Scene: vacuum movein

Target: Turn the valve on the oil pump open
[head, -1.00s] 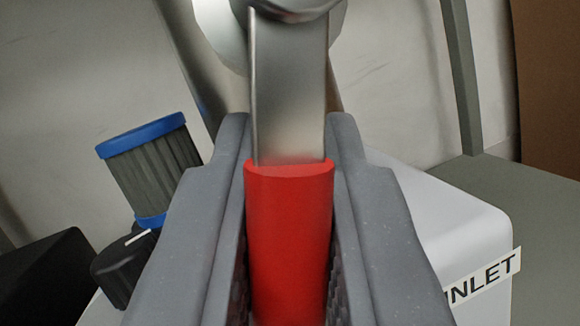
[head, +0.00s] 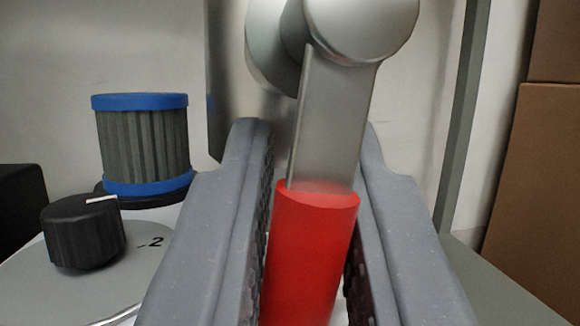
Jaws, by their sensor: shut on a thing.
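The valve handle is a flat metal lever (head: 330,125) with a red grip (head: 308,255). It hangs down from a round metal valve hub (head: 362,25) at the top and leans, its lower end toward the left. My gripper (head: 312,190) has its two grey fingers on either side of the red grip and is shut on it. The lower end of the grip runs out of the bottom of the picture. The valve body behind the lever is partly hidden by the hub and the lever.
A pleated filter with blue rims (head: 143,145) stands at the left. A black knob (head: 84,232) sits on a pale round dial plate marked "2" in front of it. A black object (head: 18,205) is at the far left.

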